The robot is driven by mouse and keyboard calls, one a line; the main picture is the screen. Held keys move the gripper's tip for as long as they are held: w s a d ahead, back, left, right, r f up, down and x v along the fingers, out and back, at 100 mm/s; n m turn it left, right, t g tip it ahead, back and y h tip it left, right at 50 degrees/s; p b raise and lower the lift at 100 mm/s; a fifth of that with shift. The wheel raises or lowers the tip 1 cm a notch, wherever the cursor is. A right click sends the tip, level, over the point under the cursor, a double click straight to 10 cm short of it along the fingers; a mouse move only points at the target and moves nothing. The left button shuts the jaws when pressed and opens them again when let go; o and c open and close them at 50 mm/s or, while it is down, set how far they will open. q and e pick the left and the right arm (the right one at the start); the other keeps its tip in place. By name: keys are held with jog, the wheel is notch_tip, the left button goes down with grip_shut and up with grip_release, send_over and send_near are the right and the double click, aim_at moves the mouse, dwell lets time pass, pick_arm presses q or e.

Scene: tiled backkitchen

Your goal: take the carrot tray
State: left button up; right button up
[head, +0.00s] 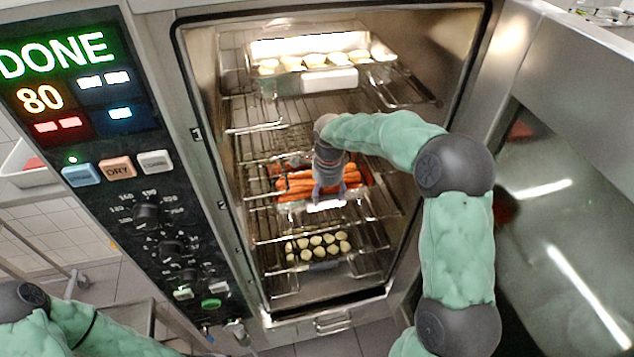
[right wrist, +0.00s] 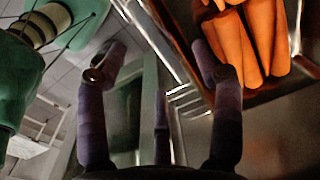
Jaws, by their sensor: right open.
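The carrot tray (head: 326,206) sits on a middle rack inside the open oven, filled with orange carrots (head: 293,190). Its metal rim and several carrots (right wrist: 262,40) show at the top right of the right wrist view. My right gripper (head: 328,190) reaches into the oven and is at the front of the tray, covering part of it in the head view. In the right wrist view its fingers (right wrist: 158,62) are spread with nothing between them, and one fingertip is close to the tray's edge; I cannot tell if it touches. My left gripper is not in view.
A tray of pale round pieces (head: 330,79) is on the rack above, and another tray of pale rounds (head: 318,248) is below. Wire racks (head: 265,127) line the oven. The control panel (head: 140,190) reading DONE is left; the open door (head: 560,230) is right.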

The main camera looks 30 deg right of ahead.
aim_at(325, 200)
jog(key=shift+w+f, duration=0.25)
jog(key=shift+f, duration=0.55)
jog(key=shift+w+f+b, duration=0.1)
jog(key=shift+f+b, duration=0.4)
jog(key=shift+f, duration=2.15)
jog(key=shift+r, duration=0.1)
jog(key=shift+c, duration=0.3)
grip_shut()
